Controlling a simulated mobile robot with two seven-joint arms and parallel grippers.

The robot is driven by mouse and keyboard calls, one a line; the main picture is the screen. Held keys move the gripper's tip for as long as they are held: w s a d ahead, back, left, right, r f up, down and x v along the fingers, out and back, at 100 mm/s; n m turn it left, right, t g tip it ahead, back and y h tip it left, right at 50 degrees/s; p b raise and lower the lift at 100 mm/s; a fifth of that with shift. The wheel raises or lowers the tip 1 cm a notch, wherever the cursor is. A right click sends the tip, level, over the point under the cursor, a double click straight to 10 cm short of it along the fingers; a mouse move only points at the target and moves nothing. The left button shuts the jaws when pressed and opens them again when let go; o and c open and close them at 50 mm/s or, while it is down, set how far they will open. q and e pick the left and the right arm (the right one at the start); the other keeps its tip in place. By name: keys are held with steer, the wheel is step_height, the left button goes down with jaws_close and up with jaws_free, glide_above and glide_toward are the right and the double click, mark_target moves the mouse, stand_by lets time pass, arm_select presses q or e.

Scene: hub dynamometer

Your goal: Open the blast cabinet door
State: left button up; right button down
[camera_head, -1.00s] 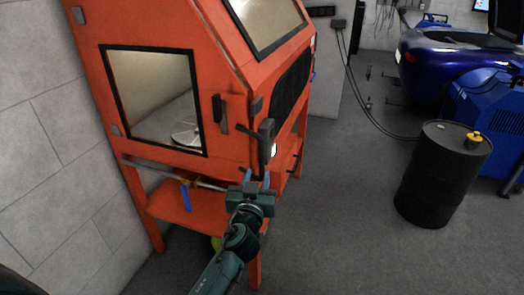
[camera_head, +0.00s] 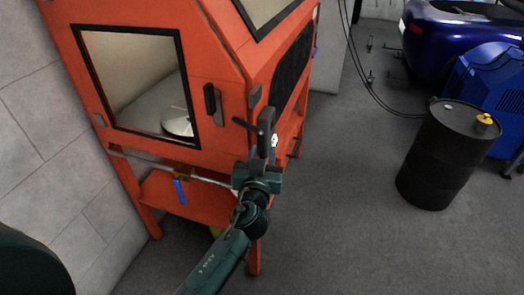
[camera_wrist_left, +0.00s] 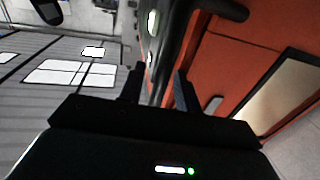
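The orange blast cabinet (camera_head: 225,65) stands at the left in the head view. Its side door has a black-framed window (camera_head: 140,80) and looks shut. A dark vertical handle (camera_head: 210,103) is right of the window. A dark latch-like lever (camera_head: 267,128) sticks out at the cabinet's corner. My left gripper (camera_head: 261,157) points up just below this lever. In the left wrist view its two fingers (camera_wrist_left: 158,88) are apart, with a dark bar (camera_wrist_left: 177,40) beyond them; I cannot tell whether they touch it. My right gripper is out of view.
A pipe with a blue-handled valve (camera_head: 180,188) runs below the door, above the orange lower shelf (camera_head: 205,208). A black drum (camera_head: 440,160) stands at the right, near a blue machine (camera_head: 490,90). Grey floor between cabinet and drum is clear. A block wall (camera_head: 40,150) is at the left.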

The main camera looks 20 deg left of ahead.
arm_select(q)
jaws_close()
stand_by(0.4)
steer(key=shift+s, duration=0.15)
